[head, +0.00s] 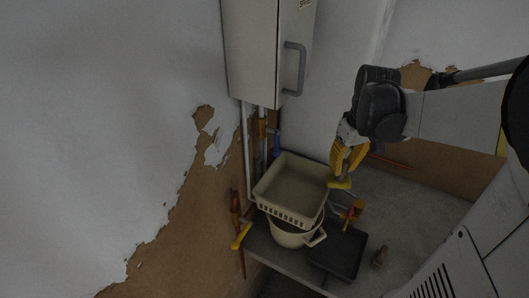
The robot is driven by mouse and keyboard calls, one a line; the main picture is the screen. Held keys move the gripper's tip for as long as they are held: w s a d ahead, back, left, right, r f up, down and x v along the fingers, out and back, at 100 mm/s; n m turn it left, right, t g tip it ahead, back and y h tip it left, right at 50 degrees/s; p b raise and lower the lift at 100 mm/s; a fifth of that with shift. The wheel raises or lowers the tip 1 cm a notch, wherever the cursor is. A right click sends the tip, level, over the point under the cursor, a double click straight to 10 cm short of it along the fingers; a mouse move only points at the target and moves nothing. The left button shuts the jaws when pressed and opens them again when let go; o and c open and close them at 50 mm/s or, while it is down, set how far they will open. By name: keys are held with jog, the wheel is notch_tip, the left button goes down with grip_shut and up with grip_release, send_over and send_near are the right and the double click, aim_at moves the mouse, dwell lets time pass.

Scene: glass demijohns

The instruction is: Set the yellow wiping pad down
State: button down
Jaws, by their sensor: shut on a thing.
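The yellow wiping pad (341,184) is a small, bright yellow flat piece just under the fingertips of my gripper (346,171). My gripper points down with its yellow-orange fingers shut on the pad. The pad appears beside the right rim of a cream slotted basin (268,205), above the grey worktop (415,208). I cannot tell from this view whether the pad touches anything beneath it. The fingers hide part of the pad's upper side.
The basin sits over a cream pot (288,238) with a handle. A black tray (337,255), an orange-handled tool (354,211) and a small brown object (379,257) are nearby. A wall cabinet (257,45) hangs above. The worktop's right part is bare.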

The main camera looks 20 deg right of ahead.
jog(key=w+a+f, duration=0.2)
jog(key=a+f, duration=0.1)
jog(key=w+a+f, duration=0.2)
jog(key=w+f, duration=0.1)
jog(key=f, duration=0.1)
jog(key=w+a+f, duration=0.3)
jog(key=f, duration=0.1)
jog(key=shift+a, duration=0.3)
jog(key=c, duration=1.4)
grip_release()
jog(key=shift+s, duration=0.1)
jog(key=shift+o, duration=0.2)
jog(key=shift+r, duration=0.1)
notch_tip(320, 180, up, 12)
jog(key=s, duration=0.1)
jog(key=shift+s+p, duration=0.15)
jog(key=shift+p, duration=0.25)
